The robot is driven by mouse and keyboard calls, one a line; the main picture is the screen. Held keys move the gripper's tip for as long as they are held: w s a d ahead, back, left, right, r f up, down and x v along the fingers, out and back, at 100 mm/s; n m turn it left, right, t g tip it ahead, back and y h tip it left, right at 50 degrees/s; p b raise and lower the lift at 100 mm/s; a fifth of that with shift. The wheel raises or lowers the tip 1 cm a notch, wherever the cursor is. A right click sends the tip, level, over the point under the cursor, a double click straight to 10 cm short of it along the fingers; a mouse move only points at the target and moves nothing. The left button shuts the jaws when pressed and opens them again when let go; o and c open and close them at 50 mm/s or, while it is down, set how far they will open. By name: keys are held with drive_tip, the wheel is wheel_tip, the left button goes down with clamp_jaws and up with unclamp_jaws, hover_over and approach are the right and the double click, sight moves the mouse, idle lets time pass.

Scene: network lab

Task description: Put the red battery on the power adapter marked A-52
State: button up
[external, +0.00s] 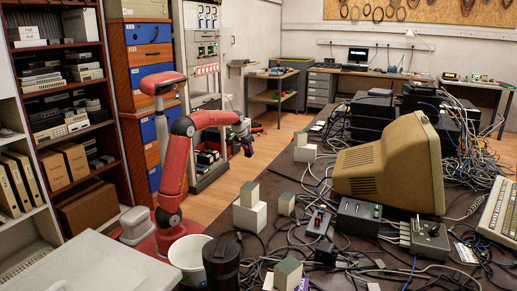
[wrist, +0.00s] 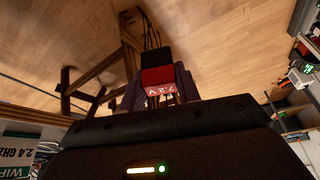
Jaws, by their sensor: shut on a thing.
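The red battery (wrist: 158,77) shows in the wrist view, with a "7.2 V" label and dark wires at its far end. My gripper (wrist: 160,88) is shut on it, one dark finger on each side. In the external view my gripper (external: 246,139) is out over the floor, left of the dark table, and I cannot make out the battery there. I cannot tell which thing is the A-52 adapter; no such mark is readable.
A white bin (external: 190,256) and a black cylinder (external: 221,263) stand near my base. Shelves (external: 66,110) line the left.

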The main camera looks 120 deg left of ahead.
drive_tip(key=s+f+n, duration=0.2)
drive_tip(key=s+f, duration=0.1)
drive_tip(key=s, duration=0.5)
wheel_tip(320, 180, up, 24)
drive_tip(key=r, duration=0.1)
drive_tip(key=w+d+m+t+h, duration=0.1)
drive_tip(key=w+d+m, duration=0.35)
drive_tip(key=w, duration=0.95)
drive_tip(key=w+d+m+t, duration=0.1)
drive_tip(key=w+d+m, duration=0.3)
drive_tip(key=w, duration=1)
drive_tip(key=w+d+m+h, duration=0.1)
drive_tip(key=w+d+m, duration=0.2)
drive_tip(key=w+d, duration=0.45)
drive_tip(key=w+d+f+m+h, duration=0.15)
drive_tip(key=w+d, duration=0.35)
drive_tip(key=d, duration=0.6)
drive_tip(key=w+d+m+h, duration=0.1)
drive_tip(key=w+d+m, duration=0.3)
drive_tip(key=w+d, duration=0.45)
drive_tip(key=shift+t, duration=0.5)
drive_tip(key=shift+s+d+f, duration=0.2)
drive_tip(key=shift+s+f, duration=0.15)
drive_tip(key=shift+f, duration=0.35)
drive_tip(key=shift+s+d+f, duration=0.15)
drive_tip(key=shift+s+f, duration=0.15)
drive_tip(key=shift+f, duration=0.4)
drive_tip(key=shift+s+d+f, duration=0.2)
drive_tip(key=shift+s+f, duration=0.15)
drive_tip(key=shift+f, duration=0.35)
